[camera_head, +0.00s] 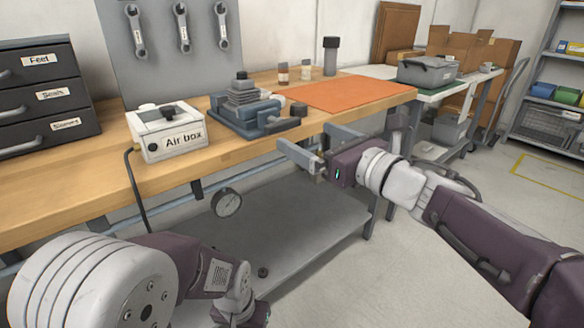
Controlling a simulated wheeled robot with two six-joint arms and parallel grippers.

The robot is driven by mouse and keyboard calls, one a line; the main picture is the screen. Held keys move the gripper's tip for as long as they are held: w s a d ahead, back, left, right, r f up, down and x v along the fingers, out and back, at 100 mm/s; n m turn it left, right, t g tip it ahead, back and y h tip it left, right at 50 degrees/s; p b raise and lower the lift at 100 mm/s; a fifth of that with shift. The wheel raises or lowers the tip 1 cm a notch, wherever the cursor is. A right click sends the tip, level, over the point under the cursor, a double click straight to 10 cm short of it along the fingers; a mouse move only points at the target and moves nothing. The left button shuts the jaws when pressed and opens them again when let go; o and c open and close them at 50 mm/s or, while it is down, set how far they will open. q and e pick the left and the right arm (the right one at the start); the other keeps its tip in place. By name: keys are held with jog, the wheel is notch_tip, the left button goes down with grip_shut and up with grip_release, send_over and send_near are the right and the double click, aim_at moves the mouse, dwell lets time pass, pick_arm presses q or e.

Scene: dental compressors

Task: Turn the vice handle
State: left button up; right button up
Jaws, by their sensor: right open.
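The blue-grey vice (240,117) stands on the wooden workbench, with a stepped grey block on top. Its dark handle (286,124) is at the vice's right front, with a round dark knob at one end. My right gripper (305,137) is in front of the bench edge, just right of and nearer than the handle. Its two grey fingers are spread wide, point toward the bench and hold nothing. They look apart from the handle. My left arm shows at the lower left, but its gripper is not in view.
An orange mat (340,93) lies to the right. Small bottles and a dark cylinder (331,56) stand behind. A grey lower shelf (300,235) lies under the bench.

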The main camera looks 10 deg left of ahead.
aim_at(286, 127)
jog(key=x, duration=0.9)
jog(key=c, duration=1.3)
jog(key=shift+m, duration=0.4)
